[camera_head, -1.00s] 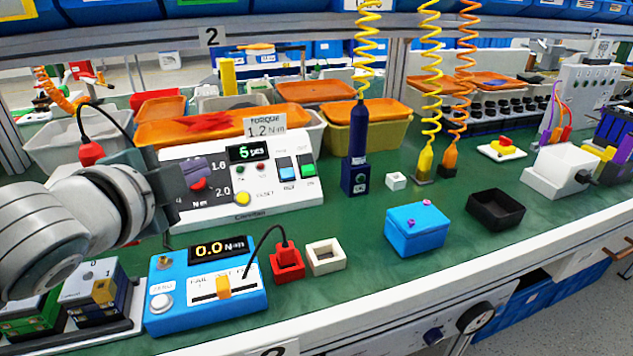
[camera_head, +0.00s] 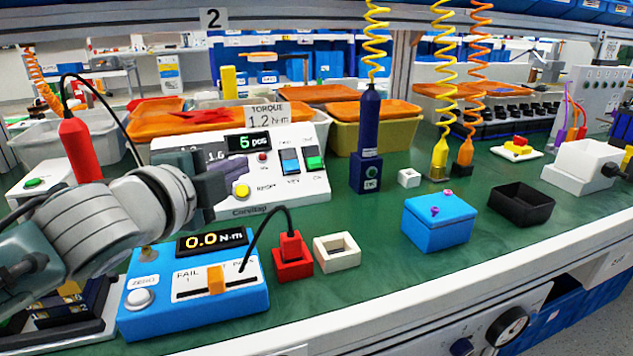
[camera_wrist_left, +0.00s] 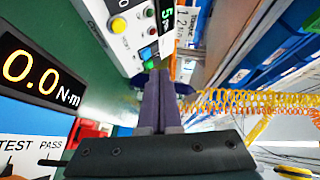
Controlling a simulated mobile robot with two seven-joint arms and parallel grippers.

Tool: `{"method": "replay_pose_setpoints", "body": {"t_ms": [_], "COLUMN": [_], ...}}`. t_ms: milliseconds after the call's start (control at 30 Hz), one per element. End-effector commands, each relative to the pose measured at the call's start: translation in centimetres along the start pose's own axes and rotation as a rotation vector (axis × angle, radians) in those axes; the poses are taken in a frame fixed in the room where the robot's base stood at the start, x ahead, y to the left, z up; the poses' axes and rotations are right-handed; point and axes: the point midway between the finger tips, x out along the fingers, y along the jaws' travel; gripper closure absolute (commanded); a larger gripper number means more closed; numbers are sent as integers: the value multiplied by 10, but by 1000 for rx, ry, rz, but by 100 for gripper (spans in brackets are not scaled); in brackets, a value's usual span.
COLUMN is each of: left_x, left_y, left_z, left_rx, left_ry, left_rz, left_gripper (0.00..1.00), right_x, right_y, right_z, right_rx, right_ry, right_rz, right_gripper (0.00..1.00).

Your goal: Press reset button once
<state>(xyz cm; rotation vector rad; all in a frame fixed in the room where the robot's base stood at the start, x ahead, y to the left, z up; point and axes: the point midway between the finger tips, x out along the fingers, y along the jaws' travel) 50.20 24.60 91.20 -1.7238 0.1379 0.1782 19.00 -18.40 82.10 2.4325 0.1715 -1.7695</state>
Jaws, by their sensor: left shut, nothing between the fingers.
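The white control box (camera_head: 292,190) stands on the green bench with a display reading "5 pos", a blue switch, a green switch and a small red button. Its round yellow button (camera_head: 241,191), beside the reset label, sits low on the front panel. It also shows in the left wrist view (camera_wrist_left: 119,25). My left gripper (camera_head: 238,175) is shut and empty, its dark fingertips in front of the panel close to the yellow button. I cannot tell whether they touch. In the left wrist view the fingers (camera_wrist_left: 161,78) lie together. My arm hides the panel's left part. My right gripper is not in view.
A blue torque tester (camera_head: 215,310) reading 0.0 N·m stands below my left gripper. A red socket block (camera_head: 292,266) and a white one (camera_head: 337,252) sit beside it. A dark blue screwdriver (camera_head: 367,140) stands right of the control box. The front bench edge is clear.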

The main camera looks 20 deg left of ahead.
Motion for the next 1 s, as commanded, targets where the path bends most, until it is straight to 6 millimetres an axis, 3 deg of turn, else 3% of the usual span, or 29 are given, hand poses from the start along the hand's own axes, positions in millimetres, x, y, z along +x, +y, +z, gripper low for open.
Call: {"method": "replay_pose_setpoints", "body": {"t_ms": [400, 633, 1000], "left_x": [41, 54, 56], "left_y": [35, 41, 41], "left_z": [30, 39, 41], "left_rx": [0, 0, -1], "left_ry": [-1, 0, -1], "left_rz": [-1, -1, 0], "left_gripper": [100, 100, 100], "right_x": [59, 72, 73], "right_y": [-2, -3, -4], "right_z": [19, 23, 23], "right_rx": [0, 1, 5], "right_ry": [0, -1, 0], "right_rz": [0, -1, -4], "right_gripper": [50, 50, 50]}}
